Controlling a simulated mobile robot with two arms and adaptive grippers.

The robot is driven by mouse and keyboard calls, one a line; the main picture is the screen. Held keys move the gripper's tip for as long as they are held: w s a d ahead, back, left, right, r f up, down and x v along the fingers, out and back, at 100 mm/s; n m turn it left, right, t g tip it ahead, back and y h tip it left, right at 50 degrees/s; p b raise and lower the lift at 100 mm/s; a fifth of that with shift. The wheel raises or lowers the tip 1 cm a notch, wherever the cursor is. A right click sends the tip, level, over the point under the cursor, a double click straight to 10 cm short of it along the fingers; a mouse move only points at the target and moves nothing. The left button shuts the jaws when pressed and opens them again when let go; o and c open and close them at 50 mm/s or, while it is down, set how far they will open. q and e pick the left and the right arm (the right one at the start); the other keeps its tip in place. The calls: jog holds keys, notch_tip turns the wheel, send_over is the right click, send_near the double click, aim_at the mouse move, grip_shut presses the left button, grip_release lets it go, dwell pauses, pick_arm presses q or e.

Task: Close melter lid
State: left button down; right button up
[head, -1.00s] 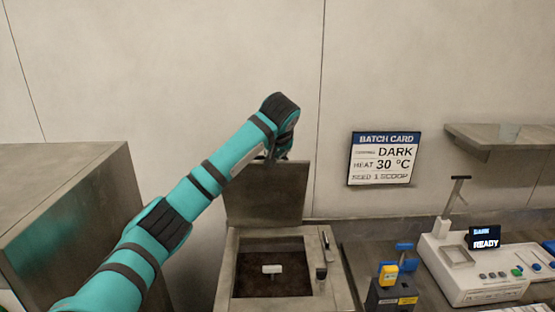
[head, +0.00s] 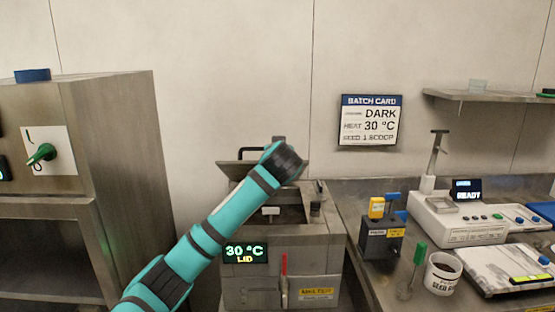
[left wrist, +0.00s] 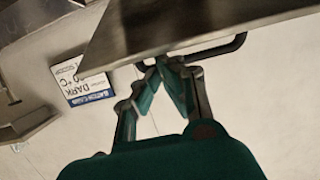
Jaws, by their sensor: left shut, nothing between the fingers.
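The melter (head: 290,265) stands in the middle of the head view, its display reading 30 °C and LID. Its grey lid (head: 235,170) is partly lowered, tilted above the opening, with a dark bar handle (head: 256,149) at its raised edge. My left arm crosses in front, its wrist over the lid's right part; its fingers are hidden there. In the left wrist view, the left gripper (left wrist: 172,62) is shut and empty, its fingertips at the lid's edge (left wrist: 190,20) beside the handle (left wrist: 220,48). Whether they touch is unclear. My right gripper is not in view.
A steel cabinet (head: 120,150) with a green switch stands at left. On the right counter are a dark block (head: 380,242) with coloured handles, a white device (head: 455,222) reading READY, a cup (head: 442,273) and a scale (head: 505,268). A shelf (head: 480,97) is above.

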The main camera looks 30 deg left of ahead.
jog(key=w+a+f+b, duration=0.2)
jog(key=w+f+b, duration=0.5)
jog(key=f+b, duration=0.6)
pick_arm(q)
jog(key=s+d+f+t+y+b, duration=0.1)
jog(key=f+b, duration=0.3)
jog(key=f, duration=0.4)
jog(key=s+d+f+t+y+b, duration=0.2)
jog(key=s+f+t+b, duration=0.1)
jog(key=f, duration=0.4)
jog(key=shift+s+f+t+b, duration=0.4)
jog(key=shift+s+b, duration=0.25)
jog(key=shift+b, duration=0.25)
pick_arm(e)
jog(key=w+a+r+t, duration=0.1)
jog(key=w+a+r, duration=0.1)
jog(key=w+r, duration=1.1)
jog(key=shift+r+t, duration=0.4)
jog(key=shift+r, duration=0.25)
pick_arm(q)
jog(key=shift+r, duration=0.15)
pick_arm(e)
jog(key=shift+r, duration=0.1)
